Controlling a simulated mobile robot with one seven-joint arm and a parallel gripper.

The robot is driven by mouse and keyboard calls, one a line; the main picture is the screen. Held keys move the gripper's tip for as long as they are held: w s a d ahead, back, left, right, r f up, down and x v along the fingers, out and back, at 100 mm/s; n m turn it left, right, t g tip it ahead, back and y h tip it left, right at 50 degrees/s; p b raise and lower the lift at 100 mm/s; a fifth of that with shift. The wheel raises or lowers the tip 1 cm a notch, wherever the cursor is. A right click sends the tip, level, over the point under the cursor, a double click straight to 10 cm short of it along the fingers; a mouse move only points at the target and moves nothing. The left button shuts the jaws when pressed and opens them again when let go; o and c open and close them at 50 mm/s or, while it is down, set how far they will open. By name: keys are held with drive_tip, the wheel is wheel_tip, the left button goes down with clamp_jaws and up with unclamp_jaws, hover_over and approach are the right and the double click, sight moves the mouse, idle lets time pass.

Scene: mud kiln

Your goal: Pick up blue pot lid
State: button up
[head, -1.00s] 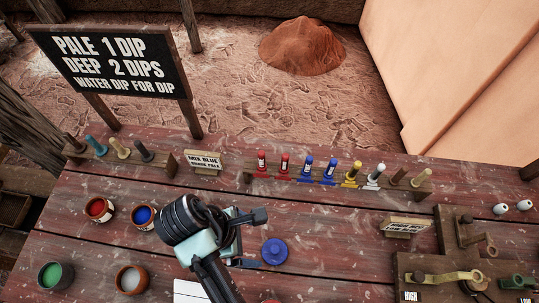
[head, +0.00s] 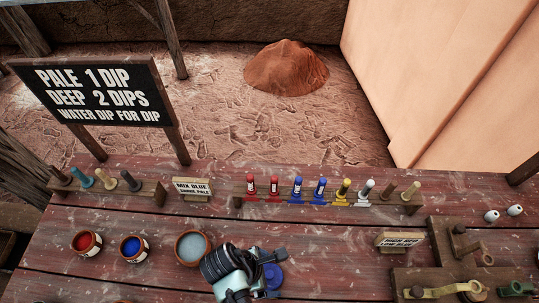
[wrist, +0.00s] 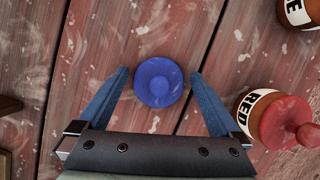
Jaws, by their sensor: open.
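The blue pot lid (wrist: 159,82) is a round disc with a raised knob, lying flat on the red-brown plank table. In the wrist view it sits between the tips of my open gripper (wrist: 159,75), with a gap to each blue finger. In the head view the lid (head: 272,276) is partly hidden behind my gripper (head: 274,258). The open blue pot (head: 134,249) stands to the left on the table.
A red-labelled pot with a red lid (wrist: 290,122) stands close to my right finger in the wrist view. An open red pot (head: 87,243) and a pale-filled bowl (head: 192,248) stand at left. A rack of coloured stamps (head: 320,192) lines the back.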

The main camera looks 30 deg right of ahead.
sight(270, 274)
drive_tip(key=shift+f, duration=0.1)
drive_tip(key=shift+c, duration=0.3)
drive_tip(key=c, duration=1.1)
wheel_tip(270, 274, up, 10)
drive_tip(key=shift+r, duration=0.1)
drive_tip(key=shift+p, duration=0.75)
